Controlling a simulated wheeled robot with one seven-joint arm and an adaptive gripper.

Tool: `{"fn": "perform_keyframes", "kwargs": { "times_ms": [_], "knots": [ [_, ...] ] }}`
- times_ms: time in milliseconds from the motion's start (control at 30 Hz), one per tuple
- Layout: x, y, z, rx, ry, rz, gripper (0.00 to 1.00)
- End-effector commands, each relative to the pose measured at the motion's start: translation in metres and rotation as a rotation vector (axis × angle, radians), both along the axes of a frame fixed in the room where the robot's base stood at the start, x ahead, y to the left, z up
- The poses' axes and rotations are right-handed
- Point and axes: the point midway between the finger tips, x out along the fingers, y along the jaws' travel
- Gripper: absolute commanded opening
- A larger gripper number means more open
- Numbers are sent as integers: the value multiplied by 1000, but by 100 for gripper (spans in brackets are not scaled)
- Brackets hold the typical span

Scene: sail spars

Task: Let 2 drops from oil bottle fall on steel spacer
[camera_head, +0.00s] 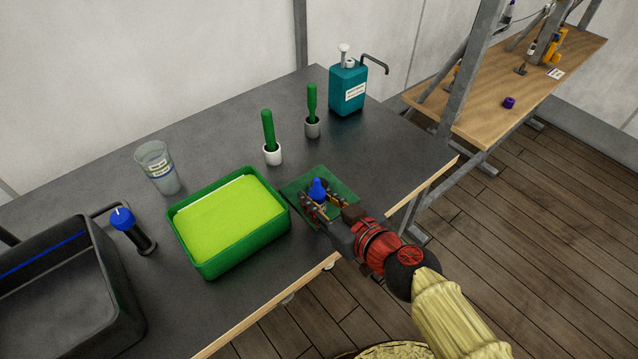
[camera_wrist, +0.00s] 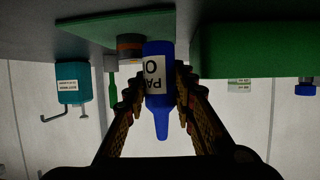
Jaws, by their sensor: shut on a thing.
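My gripper (camera_head: 322,203) is shut on the blue oil bottle (camera_head: 318,188), over the small green mat. The wrist view is upside down; there the bottle (camera_wrist: 158,85) sits between the fingers (camera_wrist: 157,103), with a white, partly visible label. Its nozzle points up, so it is upright. I cannot tell whether its base touches the mat. A short dark round piece with an orange-brown band (camera_wrist: 130,42) stands on the mat behind the bottle in the wrist view. It may be the steel spacer, but I cannot be sure. The bottle and fingers hide most of that area in the head view.
A green tray with a lime-green inside (camera_head: 200,262) stands left of the mat (camera_head: 345,207). A clear cup (camera_head: 160,170), blue-capped thing (camera_head: 131,230) and dark bin (camera_head: 120,300) are left.

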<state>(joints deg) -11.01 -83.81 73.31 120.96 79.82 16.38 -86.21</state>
Motion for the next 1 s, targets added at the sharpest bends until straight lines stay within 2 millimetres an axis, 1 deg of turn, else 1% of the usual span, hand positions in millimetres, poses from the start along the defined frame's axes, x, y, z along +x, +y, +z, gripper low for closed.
{"fn": "perform_keyframes", "kwargs": {
  "times_ms": [167,400,500,600,1000],
  "knots": [
    [0,0,4,-1,0,0,0],
    [0,0,29,-1,0,0,0],
    [0,0,37,0,1,1,0],
    [0,0,40,-1,0,0,0],
    [0,0,40,0,1,0,0]
  ]
}}
